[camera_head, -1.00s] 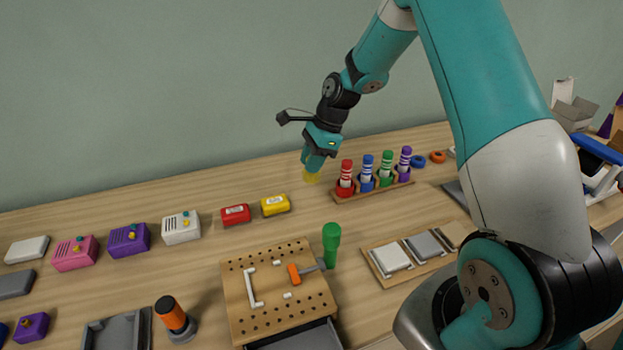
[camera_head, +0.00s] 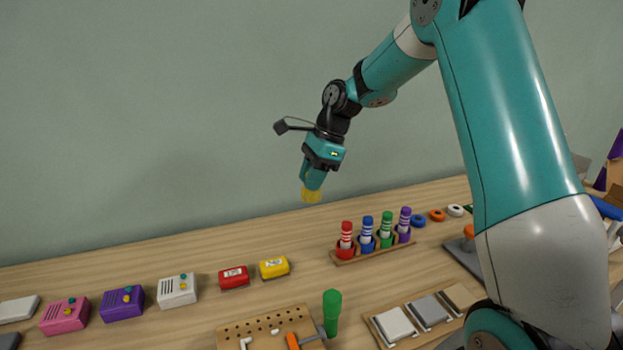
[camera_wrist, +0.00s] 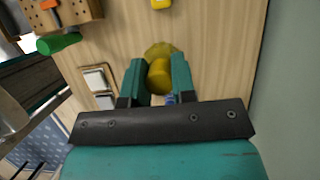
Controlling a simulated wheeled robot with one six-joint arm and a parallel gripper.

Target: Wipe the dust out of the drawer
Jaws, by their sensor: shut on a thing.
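My gripper (camera_head: 312,182) is shut on a yellow tool (camera_head: 311,195), held high above the back of the table, against the wall in the head view. In the wrist view the yellow tool (camera_wrist: 159,75) shows as a rounded yellow handle between my two teal fingers, with a wider, flared yellow end beyond it. The perforated wooden board (camera_head: 262,325) is at the bottom edge of the head view, and part of it shows at the top left of the wrist view (camera_wrist: 88,12). The drawer is not visible now, and no dust can be seen.
A rack (camera_head: 375,249) holds several upright markers. Red (camera_head: 234,278) and yellow (camera_head: 274,268) blocks lie left of it. A tray with pads (camera_head: 430,312) lies to the right. Table between blocks and rack is clear.

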